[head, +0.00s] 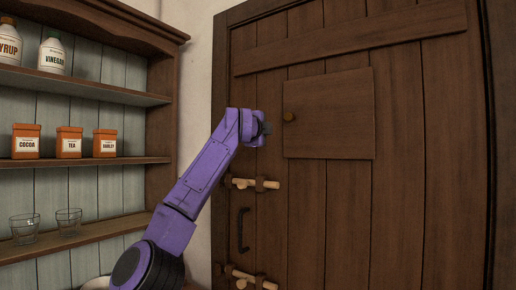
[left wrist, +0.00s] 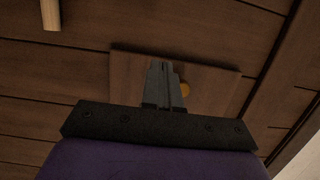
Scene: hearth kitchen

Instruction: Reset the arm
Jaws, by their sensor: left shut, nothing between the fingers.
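My left arm, purple, reaches up from the bottom of the head view. I cannot tell whether the fingers touch the door. My right gripper is not in view.
Wooden latch bars (head: 252,184) and a dark handle (head: 243,230) are on the door below the gripper. A shelf unit (head: 160,130) at left holds bottles (head: 52,55), orange boxes (head: 69,143) and glasses (head: 69,221). Bare wall lies between shelf and door.

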